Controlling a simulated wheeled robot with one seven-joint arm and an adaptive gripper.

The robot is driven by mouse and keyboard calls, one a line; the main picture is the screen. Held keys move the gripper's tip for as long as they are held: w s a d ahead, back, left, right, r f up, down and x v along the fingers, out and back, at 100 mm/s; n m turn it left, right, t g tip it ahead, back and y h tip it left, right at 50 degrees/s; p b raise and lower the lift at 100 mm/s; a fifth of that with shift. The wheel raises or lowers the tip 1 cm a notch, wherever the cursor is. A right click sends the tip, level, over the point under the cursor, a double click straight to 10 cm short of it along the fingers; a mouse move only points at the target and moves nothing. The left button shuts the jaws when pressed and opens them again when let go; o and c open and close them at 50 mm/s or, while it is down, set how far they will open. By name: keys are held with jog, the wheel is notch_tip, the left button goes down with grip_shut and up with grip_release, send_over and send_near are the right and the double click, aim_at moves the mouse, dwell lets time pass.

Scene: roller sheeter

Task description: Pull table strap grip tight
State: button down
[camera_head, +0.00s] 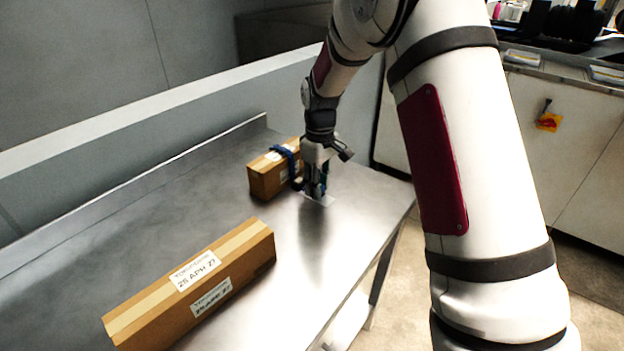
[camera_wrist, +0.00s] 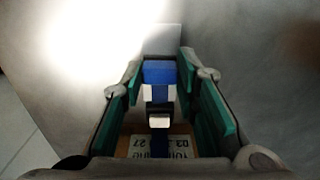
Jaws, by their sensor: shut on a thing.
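A small brown box (camera_head: 266,180) sits on the metal table (camera_head: 335,235) with a blue strap (camera_head: 286,153) around it. My gripper (camera_head: 318,189) points down close to the box's right side, low over the table. In the wrist view, a blue strap grip (camera_wrist: 158,72) with white and dark parts below it sits between the green finger pads of my gripper (camera_wrist: 162,80). The fingers are shut on it. The labelled side of the box (camera_wrist: 147,146) shows at the bottom of that view. My fingers partly hide the grip in the head view.
A longer brown taped box (camera_head: 195,285) with date labels lies at the front left of the table. A pale plate (camera_head: 319,200) lies under my fingertips. A raised ledge (camera_head: 150,170) runs along the table's back. White cabinets (camera_head: 560,140) stand at the right.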

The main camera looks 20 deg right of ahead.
jog(key=shift+s+d, duration=0.7)
jog(key=shift+s, duration=0.3)
jog(key=c, duration=1.2)
grip_release()
jog(key=shift+c, duration=0.2)
notch_tip(320, 180, up, 12)
